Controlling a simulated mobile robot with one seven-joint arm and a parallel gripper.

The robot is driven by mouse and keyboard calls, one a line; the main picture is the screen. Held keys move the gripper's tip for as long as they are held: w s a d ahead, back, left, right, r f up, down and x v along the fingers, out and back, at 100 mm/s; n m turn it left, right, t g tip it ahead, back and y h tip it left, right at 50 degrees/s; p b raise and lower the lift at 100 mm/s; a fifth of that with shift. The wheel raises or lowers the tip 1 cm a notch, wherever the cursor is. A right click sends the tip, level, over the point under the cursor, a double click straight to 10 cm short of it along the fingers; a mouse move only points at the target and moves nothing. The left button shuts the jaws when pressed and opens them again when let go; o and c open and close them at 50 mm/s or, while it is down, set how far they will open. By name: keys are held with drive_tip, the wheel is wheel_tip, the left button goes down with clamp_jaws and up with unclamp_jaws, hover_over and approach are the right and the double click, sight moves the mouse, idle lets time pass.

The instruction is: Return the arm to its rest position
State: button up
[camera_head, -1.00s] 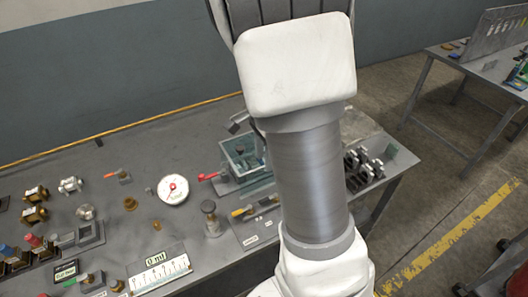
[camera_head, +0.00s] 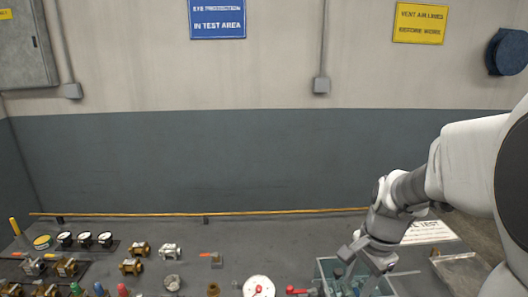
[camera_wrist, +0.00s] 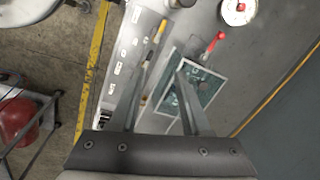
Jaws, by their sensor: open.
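My gripper (camera_head: 366,262) is at the lower right of the head view, at the end of my bent arm, pointing down over the grey bench. In the wrist view its two fingers (camera_wrist: 160,72) stand apart with nothing held between them. A clear-walled tray (camera_head: 325,266) with small dark parts lies below and partly behind the gripper in the head view. The tray also shows in the wrist view (camera_wrist: 207,82), partly covered by one finger. The gripper appears to be above the bench, not touching it.
A white dial gauge (camera_head: 258,287) and a red-handled valve (camera_head: 297,291) lie left of the gripper. Brass fittings (camera_head: 131,266) and small gauges (camera_head: 85,239) are further left. A yellow rail (camera_head: 205,213) runs along the back by the wall. In the wrist view, a red container (camera_wrist: 20,120) stands on a cart.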

drive_tip(key=s+a+r+n+t+h, duration=0.1)
drive_tip(key=s+a+r+n+t, duration=0.3)
drive_tip(key=s+r+n, duration=0.7)
drive_tip(key=s+a+n, duration=0.1)
drive_tip(key=a+n, duration=0.1)
drive_tip(key=shift+s+n, duration=0.3)
drive_tip(key=shift+s, duration=0.1)
